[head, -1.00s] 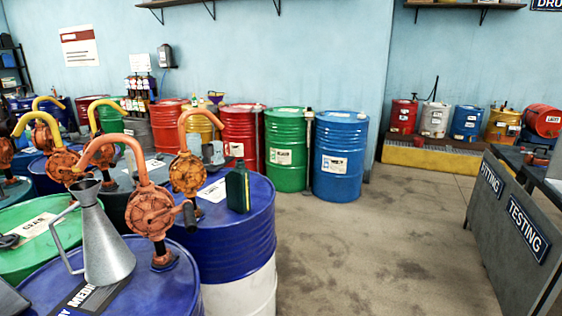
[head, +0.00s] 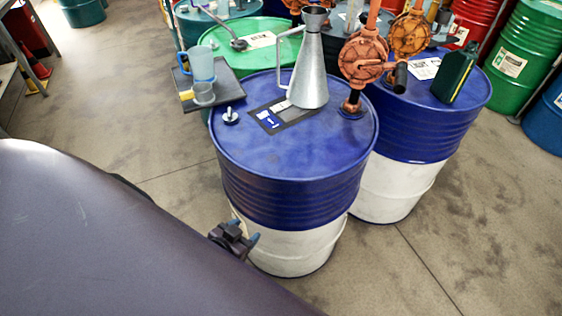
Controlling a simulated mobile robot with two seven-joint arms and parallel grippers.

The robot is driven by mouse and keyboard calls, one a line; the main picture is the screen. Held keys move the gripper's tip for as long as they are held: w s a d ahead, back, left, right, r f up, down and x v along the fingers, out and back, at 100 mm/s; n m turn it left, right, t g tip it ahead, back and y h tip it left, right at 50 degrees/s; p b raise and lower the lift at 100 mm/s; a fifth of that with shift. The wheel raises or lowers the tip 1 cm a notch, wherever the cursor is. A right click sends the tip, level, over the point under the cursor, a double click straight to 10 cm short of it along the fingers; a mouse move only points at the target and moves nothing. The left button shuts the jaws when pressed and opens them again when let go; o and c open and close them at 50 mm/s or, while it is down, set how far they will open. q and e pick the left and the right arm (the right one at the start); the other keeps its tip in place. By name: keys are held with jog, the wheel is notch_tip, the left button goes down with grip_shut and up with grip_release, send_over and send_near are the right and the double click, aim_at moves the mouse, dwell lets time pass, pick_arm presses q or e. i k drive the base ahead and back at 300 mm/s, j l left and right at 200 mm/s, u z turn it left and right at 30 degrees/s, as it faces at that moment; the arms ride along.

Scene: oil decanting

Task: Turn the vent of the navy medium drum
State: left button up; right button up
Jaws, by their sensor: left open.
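The navy medium drum (head: 260,170) stands in the middle, blue on its upper part and white below. Its vent (head: 231,117) is a small metal fitting with a dark upright tip near the left rim of the lid. My left gripper (head: 248,235) is small in view in front of the drum's lower left side, well below the lid and the vent. It is open and apart from the vent. My large dark arm link hides the lower left. My right gripper is not in view.
A metal funnel can (head: 311,70), a label card (head: 279,117) and an orange pump (head: 362,60) stand on the lid. A dark tray (head: 225,95) with cups sits behind left. Another blue drum (head: 400,140) stands right.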

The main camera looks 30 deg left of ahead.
aim_at(228, 118)
jog(key=u, duration=0.8)
